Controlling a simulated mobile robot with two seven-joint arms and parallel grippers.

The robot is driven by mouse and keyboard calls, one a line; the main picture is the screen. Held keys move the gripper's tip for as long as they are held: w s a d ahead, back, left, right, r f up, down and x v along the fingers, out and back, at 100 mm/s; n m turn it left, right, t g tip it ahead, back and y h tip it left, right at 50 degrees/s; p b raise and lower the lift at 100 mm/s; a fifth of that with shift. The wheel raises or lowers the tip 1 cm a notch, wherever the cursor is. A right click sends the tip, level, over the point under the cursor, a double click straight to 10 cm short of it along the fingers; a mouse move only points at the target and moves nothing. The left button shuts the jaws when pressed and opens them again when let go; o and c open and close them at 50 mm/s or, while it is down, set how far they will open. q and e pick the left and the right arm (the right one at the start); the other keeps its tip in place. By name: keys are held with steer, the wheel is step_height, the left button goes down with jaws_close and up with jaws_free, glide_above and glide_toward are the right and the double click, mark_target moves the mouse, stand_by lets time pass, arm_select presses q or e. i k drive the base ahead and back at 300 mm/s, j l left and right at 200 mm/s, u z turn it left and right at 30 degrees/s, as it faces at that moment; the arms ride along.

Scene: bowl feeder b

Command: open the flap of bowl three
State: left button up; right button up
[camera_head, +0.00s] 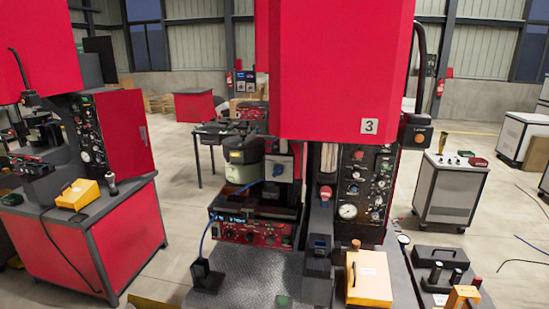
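A large red housing (340,70) fills the upper middle of the head view. It carries a white plate with the number 3 (369,126) near its lower right corner. Its top runs out of the picture, so no bowl shows inside it. I cannot make out a flap edge, hinge or handle for certain, nor whether a flap is open or shut. Below the housing is a dark panel with gauges and knobs (350,190). Neither of my grippers is in view.
A yellow box (368,278) and a metal plate surface (245,270) lie at the front. Another red machine (85,235) stands left, with a yellow device (78,194) on its top. A grey cabinet (449,190) stands right. Open floor lies between the machines.

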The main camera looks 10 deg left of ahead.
mark_target(236, 156)
steer(key=i+j+u, duration=0.25)
steer(key=j+u, duration=0.15)
steer(key=i+j+u, duration=0.3)
steer(key=u, duration=0.15)
steer(key=i+j+u, duration=0.25)
steer(key=u, duration=0.15)
steer(key=i+j+u, duration=0.35)
steer(key=i, duration=0.25)
steer(key=i+u, duration=0.3)
steer(key=i, duration=0.3)
steer(key=i+l+z, duration=0.15)
steer(key=z, duration=0.3)
steer(key=i+z, duration=0.65)
steer(key=z, duration=0.2)
steer(key=i+j+z, duration=0.15)
steer(key=i+z, duration=0.25)
steer(key=i+j+z, duration=0.15)
steer(key=z, duration=0.3)
steer(key=i+z, duration=0.25)
steer(key=z, duration=0.2)
steer(key=i+j+z, duration=0.2)
steer(key=z, duration=0.25)
steer(key=i+j+z, duration=0.2)
steer(key=z, duration=0.2)
steer(key=i+j+z, duration=0.15)
steer(key=j+z, duration=0.3)
steer(key=i+j+z, duration=0.15)
steer(key=z, duration=0.3)
steer(key=j+z, duration=1.75)
steer(key=j, duration=0.15)
